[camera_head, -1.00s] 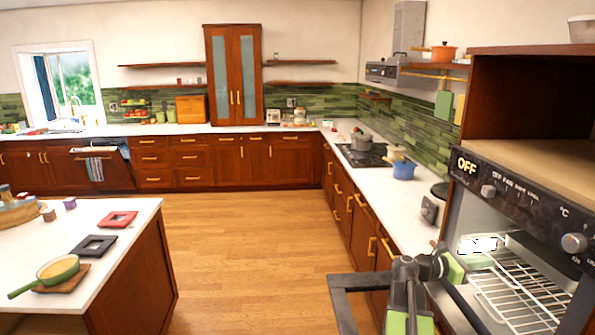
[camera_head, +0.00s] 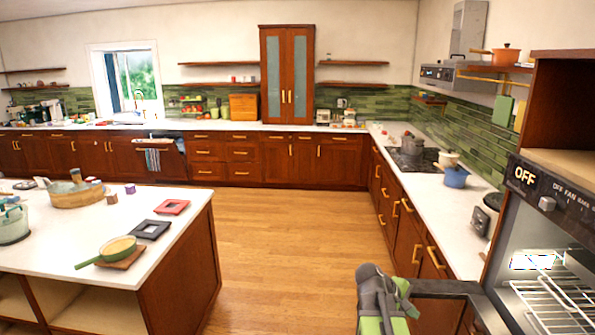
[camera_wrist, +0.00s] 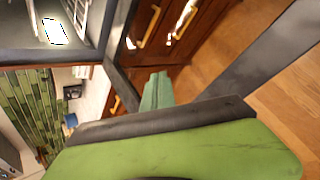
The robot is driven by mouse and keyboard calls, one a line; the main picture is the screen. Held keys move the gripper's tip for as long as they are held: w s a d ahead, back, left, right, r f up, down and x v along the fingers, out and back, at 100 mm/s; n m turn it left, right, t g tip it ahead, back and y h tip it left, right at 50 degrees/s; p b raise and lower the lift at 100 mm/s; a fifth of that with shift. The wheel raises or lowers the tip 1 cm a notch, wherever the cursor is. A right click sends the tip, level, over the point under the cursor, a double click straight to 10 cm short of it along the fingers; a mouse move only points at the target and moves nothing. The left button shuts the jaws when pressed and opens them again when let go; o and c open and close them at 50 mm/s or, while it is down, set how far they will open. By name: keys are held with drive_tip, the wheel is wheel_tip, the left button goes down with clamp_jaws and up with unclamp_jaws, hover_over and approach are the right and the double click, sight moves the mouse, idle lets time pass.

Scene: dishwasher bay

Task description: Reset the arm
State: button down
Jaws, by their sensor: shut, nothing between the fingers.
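My arm (camera_head: 381,305) shows at the bottom of the head view, drawn in close, with grey links and green panels. In the wrist view my gripper (camera_wrist: 157,90) is shut with nothing between its green fingers. A large green part of my arm fills the bottom of that view. The gripper is in open air in front of the wooden cabinets, left of the oven (camera_head: 545,230). It holds and touches nothing that I can see. In the head view I cannot make out the fingertips clearly.
The oven at the right is open, with a wire rack (camera_head: 560,300) inside. A dark bar (camera_head: 440,287) runs beside my arm. An island (camera_head: 165,250) with a green pan (camera_head: 115,249) stands at the left. The wooden floor (camera_head: 285,235) between is clear.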

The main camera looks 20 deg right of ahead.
drive_tip(key=w+a+f+m+y, duration=0.1)
drive_tip(key=a+f+m+y, duration=0.15)
drive_tip(key=a, duration=0.95)
drive_tip(key=w+a+f+m+t+y, duration=0.1)
drive_tip(key=a+f+y, duration=0.15)
drive_tip(key=a, duration=0.85)
drive_tip(key=w+a+f+m+y, duration=0.15)
drive_tip(key=a+y, duration=0.25)
drive_tip(key=a, duration=0.8)
drive_tip(key=s+f+b, duration=0.3)
drive_tip(key=f+b, duration=0.9)
drive_tip(key=shift+s+d+g, duration=0.15)
drive_tip(key=shift+g, duration=0.15)
drive_tip(key=shift+f, duration=0.1)
